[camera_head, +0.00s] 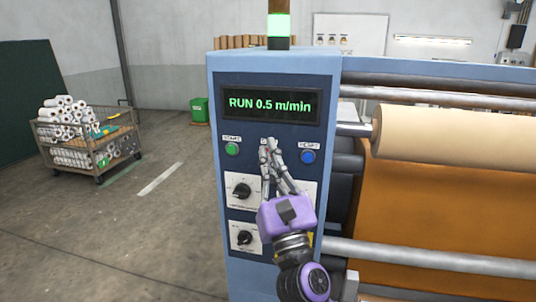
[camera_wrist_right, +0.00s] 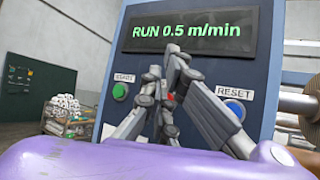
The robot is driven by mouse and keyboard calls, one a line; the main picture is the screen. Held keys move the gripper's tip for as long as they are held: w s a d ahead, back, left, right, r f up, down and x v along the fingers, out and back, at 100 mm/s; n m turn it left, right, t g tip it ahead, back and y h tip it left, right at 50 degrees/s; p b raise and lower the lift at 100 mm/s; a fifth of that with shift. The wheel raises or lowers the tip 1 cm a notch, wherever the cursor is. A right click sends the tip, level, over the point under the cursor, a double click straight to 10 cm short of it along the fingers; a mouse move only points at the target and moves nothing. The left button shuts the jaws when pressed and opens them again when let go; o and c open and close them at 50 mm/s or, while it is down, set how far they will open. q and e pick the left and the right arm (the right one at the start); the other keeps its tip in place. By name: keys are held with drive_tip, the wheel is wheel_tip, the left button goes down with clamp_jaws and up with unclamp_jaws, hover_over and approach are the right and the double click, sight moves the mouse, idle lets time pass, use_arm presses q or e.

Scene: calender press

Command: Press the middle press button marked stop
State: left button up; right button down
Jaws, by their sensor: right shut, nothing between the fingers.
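The press control panel (camera_head: 243,178) is dark blue. A green button (camera_head: 232,149) marked START is on its left and a blue button (camera_head: 307,157) marked RESET on its right. My right gripper (camera_head: 269,144) is between them, fingers shut, pointing up at the panel, holding nothing. It covers the middle button and most of its label in the head view. In the right wrist view a small red patch of the middle button (camera_wrist_right: 170,97) shows between the fingers (camera_wrist_right: 172,56). I cannot tell whether the fingertips touch it. My left gripper is out of view.
The display (camera_head: 270,104) reads RUN 0.5 m/min, and the lamp (camera_head: 279,25) on top glows green. Black knobs (camera_head: 242,191) sit below the buttons. Rollers (camera_head: 455,138) with brown web are at the right. A cart of rolls (camera_head: 85,158) stands at left, with open floor around it.

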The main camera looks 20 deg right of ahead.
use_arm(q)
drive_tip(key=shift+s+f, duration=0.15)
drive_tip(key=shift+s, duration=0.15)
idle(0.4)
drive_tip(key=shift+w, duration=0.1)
use_arm(e)
drive_tip(key=shift+w, duration=0.1)
drive_tip(key=shift+w+d, duration=0.25)
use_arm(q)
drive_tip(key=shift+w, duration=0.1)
use_arm(e)
drive_tip(key=shift+w+d, duration=0.15)
drive_tip(key=shift+w, duration=0.15)
idle(0.6)
drive_tip(key=shift+s, duration=0.1)
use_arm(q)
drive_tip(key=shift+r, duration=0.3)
use_arm(e)
drive_tip(key=shift+s+a, duration=0.4)
drive_tip(key=shift+s, duration=0.2)
